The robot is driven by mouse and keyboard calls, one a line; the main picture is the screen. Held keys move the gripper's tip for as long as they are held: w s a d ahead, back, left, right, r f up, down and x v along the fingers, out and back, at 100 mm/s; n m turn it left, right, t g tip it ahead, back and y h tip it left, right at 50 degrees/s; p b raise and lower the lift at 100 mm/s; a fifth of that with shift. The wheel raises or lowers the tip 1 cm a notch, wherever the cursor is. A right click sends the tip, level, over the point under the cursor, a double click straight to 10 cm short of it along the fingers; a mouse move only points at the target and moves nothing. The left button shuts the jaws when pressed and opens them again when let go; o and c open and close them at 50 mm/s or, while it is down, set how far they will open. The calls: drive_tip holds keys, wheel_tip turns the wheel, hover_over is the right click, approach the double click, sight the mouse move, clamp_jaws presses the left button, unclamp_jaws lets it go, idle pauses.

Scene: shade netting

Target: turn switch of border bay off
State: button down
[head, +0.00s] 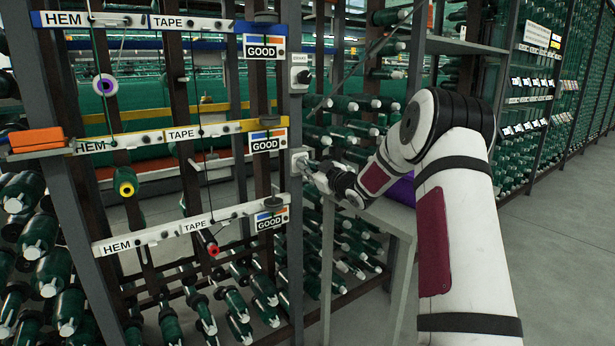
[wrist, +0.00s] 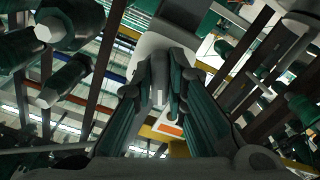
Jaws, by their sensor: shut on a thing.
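A pale switch box (head: 298,158) is fixed to the grey post of the rack, level with the middle HEM/TAPE/GOOD rail. My gripper (head: 313,170) is at the front of this box, with its fingertips closed on the switch knob. In the wrist view my gripper (wrist: 166,85) has its fingers on both sides of the grey knob (wrist: 158,96), with the pale box (wrist: 150,45) behind. The fingers hide most of the knob, so I cannot tell its setting. A second switch box (head: 300,73) with a dark knob is higher on the same post; its small label is too small to read.
Three labelled rails, such as the top rail (head: 130,20), cross the rack left of the post. Green rolls (head: 70,305) fill the racks below. A grey stand (head: 390,215) with a purple thing (head: 400,190) is beside my arm. The floor at right (head: 560,260) is clear.

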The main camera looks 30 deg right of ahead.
drive_tip(key=shift+n+b, duration=1.65)
drive_tip(key=shift+n, duration=0.25)
drive_tip(key=c, duration=1.6)
unclamp_jaws()
drive_tip(key=s, duration=1.2)
drive_tip(key=shift+d, duration=0.25)
